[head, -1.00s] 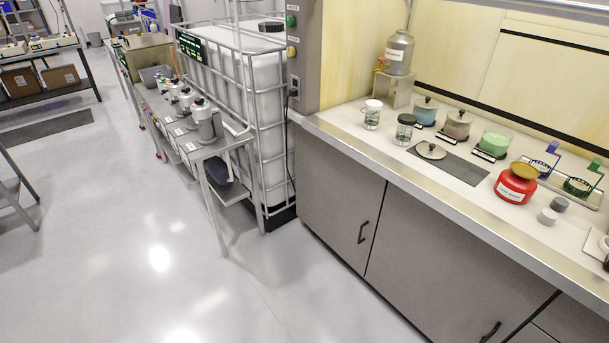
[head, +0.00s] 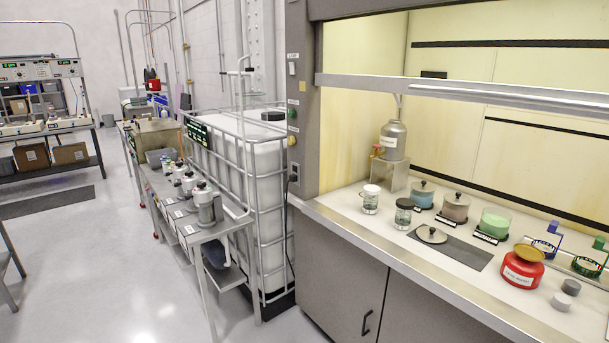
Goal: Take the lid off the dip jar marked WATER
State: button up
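Three dip jars stand in a row in the fume hood: a blue one (head: 422,198), a brown one (head: 454,211) and a green one (head: 494,223). The blue and brown jars have dark knobbed lids on. The green jar has no lid. Small black labels sit in front of the jars, but their words are too small to read, so I cannot tell which is marked WATER. A loose knobbed lid (head: 431,236) lies on the dark mat (head: 465,252) in front of them. My gripper is not in view.
Two small glass jars, one white-capped (head: 371,200) and one black-capped (head: 403,214), stand left of the mat. A red can (head: 522,272) with a gold top and two small grey cylinders are at right. The raised sash (head: 460,92) crosses above. A bottle cart (head: 190,220) stands left.

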aim_at(422, 185)
jog(key=i+l+z, duration=0.1)
jog(key=l, duration=0.3)
jog(key=i+l, duration=0.25)
jog(key=i+l+z, duration=0.15)
jog(key=l, duration=0.35)
jog(key=i, duration=0.05)
